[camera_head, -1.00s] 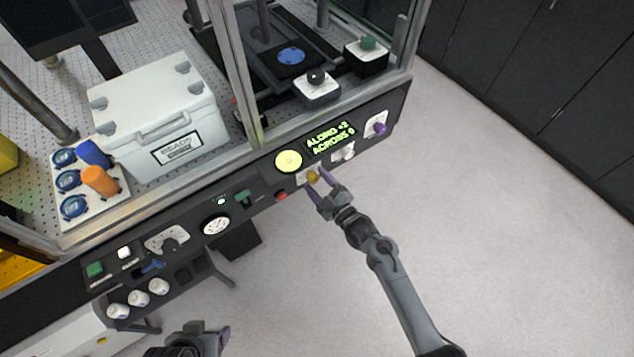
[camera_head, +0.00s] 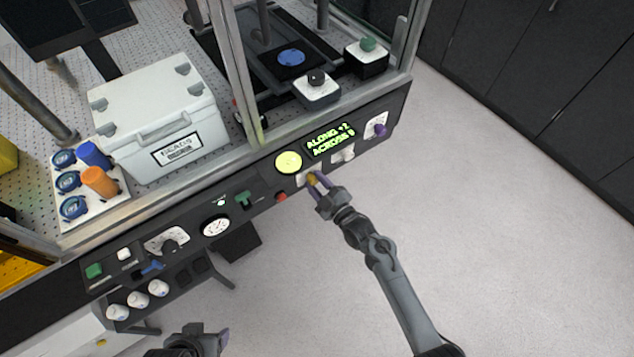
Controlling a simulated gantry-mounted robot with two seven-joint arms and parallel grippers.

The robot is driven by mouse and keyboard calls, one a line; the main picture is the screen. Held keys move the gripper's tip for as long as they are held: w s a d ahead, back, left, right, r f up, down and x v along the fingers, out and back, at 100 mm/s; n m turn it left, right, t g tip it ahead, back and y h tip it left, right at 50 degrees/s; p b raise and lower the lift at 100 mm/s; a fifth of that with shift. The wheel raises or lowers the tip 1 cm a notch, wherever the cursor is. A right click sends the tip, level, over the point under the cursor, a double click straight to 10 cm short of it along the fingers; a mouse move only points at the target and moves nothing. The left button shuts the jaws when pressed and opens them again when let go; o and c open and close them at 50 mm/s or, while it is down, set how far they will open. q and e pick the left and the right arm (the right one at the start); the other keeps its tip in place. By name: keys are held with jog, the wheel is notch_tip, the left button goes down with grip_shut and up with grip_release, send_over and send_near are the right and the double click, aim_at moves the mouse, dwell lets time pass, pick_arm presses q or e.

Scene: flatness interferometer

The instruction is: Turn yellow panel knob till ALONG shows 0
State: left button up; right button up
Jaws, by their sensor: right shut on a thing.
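The yellow knob (camera_head: 312,177) sits on a white plate on the dark front panel, below the green-lit display. My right gripper (camera_head: 317,181) is shut on the yellow knob, its fingers on either side of it and partly covering it. The display (camera_head: 330,141) reads ALONG +2 and, below it, ACROSS 0. My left gripper (camera_head: 210,340) is at the bottom edge, away from the panel; its fingers are too cut off to tell open from shut.
A round yellow-green lit dial (camera_head: 288,162) is left of the display. A red button (camera_head: 281,197), a white knob (camera_head: 348,154) and a purple knob (camera_head: 379,130) are near the yellow one. The floor right of my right arm is clear.

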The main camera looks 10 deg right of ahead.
jog(key=m+p, duration=0.1)
jog(key=m, duration=0.2)
jog(key=m+p, duration=0.1)
jog(key=m, duration=0.5)
jog(key=shift+p, duration=0.35)
jog(key=m, duration=0.3)
jog(key=shift+m+p, duration=0.3)
jog(key=shift+p, duration=0.1)
jog(key=m, duration=0.3)
jog(key=shift+p, duration=0.35)
jog(key=shift+m+t, duration=0.3)
jog(key=shift+m, duration=0.6)
jog(key=shift+f+m, duration=0.1)
jog(key=shift+m, duration=0.3)
